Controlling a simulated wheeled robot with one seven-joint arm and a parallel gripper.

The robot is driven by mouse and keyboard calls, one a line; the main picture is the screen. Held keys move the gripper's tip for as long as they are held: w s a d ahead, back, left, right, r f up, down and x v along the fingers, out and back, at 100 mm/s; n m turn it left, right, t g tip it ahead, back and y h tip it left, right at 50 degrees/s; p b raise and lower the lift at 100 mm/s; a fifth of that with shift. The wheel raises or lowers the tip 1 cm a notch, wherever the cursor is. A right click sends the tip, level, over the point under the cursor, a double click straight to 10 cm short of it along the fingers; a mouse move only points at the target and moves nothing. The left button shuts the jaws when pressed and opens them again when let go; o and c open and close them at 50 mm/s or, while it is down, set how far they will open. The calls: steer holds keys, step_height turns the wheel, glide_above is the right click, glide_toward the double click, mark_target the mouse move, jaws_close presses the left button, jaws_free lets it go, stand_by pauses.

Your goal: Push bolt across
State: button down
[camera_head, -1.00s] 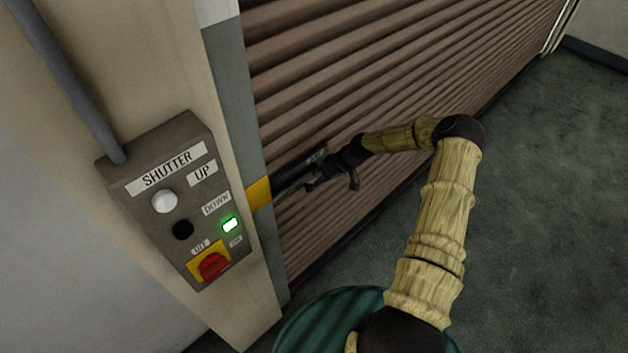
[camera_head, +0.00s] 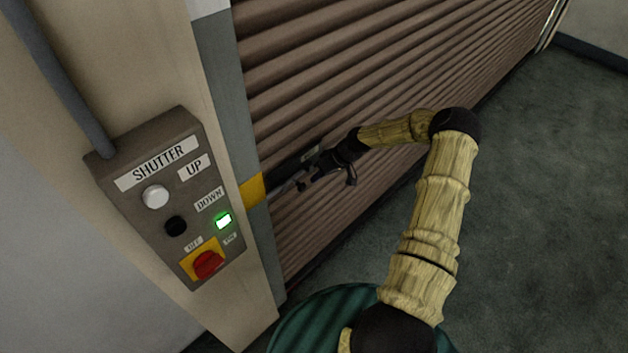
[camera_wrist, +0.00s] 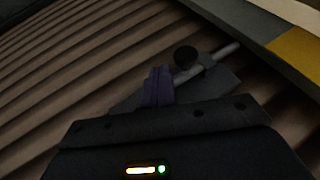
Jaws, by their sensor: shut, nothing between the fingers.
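The bolt is a grey metal rod (camera_wrist: 222,52) with a round black knob (camera_wrist: 186,57), on a dark plate (camera_wrist: 218,82) fixed to the brown shutter. In the head view the rod (camera_head: 282,189) lies near the yellow patch on the door frame. In the wrist view the rod's end points at the yellow patch (camera_wrist: 298,46), close to the grey frame edge. My gripper (camera_wrist: 158,84) is shut and empty, its fingertips just left of the knob; I cannot tell if they touch. In the head view my gripper (camera_head: 302,182) is at the plate, hiding the knob.
A shutter control box (camera_head: 175,200) with white and black buttons, a lit green lamp and a red switch on yellow is on the pillar at left. The ribbed shutter (camera_head: 400,55) fills the back. Dark floor (camera_head: 550,200) is clear at right.

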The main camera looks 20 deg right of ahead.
steer(key=w+d+b+v, duration=0.1)
steer(key=b+v, duration=0.3)
steer(key=v, duration=0.7)
steer(key=shift+d+f, duration=0.2)
steer(key=shift+f, duration=0.05)
steer(key=shift+s+a, duration=0.1)
